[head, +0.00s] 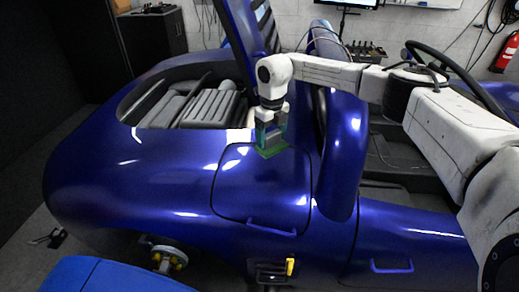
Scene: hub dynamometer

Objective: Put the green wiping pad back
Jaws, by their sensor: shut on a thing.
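The green wiping pad (271,149) is at the top edge of the blue car's rear side panel (262,185). My gripper (270,136) points down from above and is shut on the pad. The pad's lower face is at or very close to the blue surface; I cannot tell whether it touches. The fingers hide part of the pad. No holder for the pad can be made out clearly.
A raised blue panel (246,25) and a thick blue roll hoop (340,150) stand close to my arm. A yellow handle (290,267) sits low on the car's side. A blue surface (110,276) is at the lower left. A dark cabinet (153,38) stands behind.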

